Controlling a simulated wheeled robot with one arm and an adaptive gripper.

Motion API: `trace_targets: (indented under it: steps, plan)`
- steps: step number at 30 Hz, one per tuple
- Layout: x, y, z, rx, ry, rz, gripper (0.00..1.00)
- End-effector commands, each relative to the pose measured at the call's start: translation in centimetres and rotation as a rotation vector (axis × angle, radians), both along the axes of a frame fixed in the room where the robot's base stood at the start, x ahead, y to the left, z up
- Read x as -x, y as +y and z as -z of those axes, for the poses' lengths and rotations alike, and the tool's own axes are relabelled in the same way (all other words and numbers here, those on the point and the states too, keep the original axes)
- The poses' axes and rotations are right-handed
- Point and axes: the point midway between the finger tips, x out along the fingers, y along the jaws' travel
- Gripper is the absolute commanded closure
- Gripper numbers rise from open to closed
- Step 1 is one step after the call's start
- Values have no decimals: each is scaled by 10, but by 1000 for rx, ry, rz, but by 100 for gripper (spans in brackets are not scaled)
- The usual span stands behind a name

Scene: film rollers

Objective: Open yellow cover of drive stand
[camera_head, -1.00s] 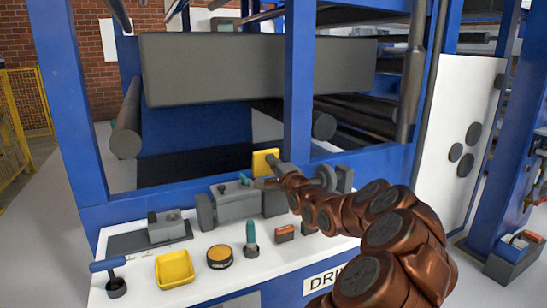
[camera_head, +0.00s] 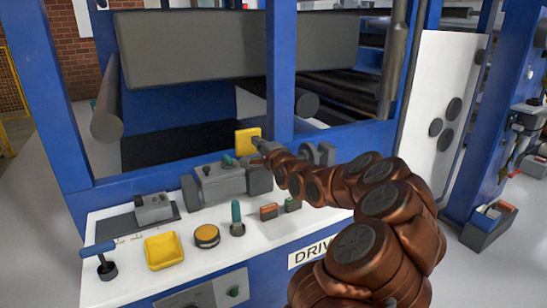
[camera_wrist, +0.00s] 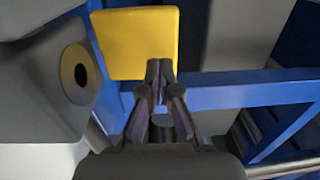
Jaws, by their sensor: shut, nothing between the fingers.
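The yellow cover (camera_head: 247,141) is a square plate standing upright behind the grey machine block (camera_head: 220,182) on the drive stand (camera_head: 130,220). In the wrist view the yellow cover (camera_wrist: 137,42) fills the upper middle. My gripper (camera_head: 260,144) is at the end of my copper-coloured arm, right beside the cover's right edge. In the wrist view my gripper (camera_wrist: 160,68) is shut and empty, its tips overlapping the cover's lower right corner. I cannot tell whether the tips touch it.
A yellow tray (camera_head: 167,250), a round yellow-rimmed button (camera_head: 206,236), a green-handled lever (camera_head: 237,218) and a blue-handled lever (camera_head: 100,252) stand on the white top. A blue post (camera_head: 280,75) rises close behind my gripper.

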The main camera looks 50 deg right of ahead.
Motion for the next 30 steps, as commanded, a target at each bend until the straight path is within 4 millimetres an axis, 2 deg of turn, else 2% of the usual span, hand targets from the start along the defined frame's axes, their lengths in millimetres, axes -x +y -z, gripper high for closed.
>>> trace_targets:
  steps: [3, 18, 30]
  plan:
    - [12, 10, 2, 3, -4, -6, 100]
    - [76, 27, 7, 0, 0, 1, 100]
    - [102, 37, 9, 0, 0, -2, 100]
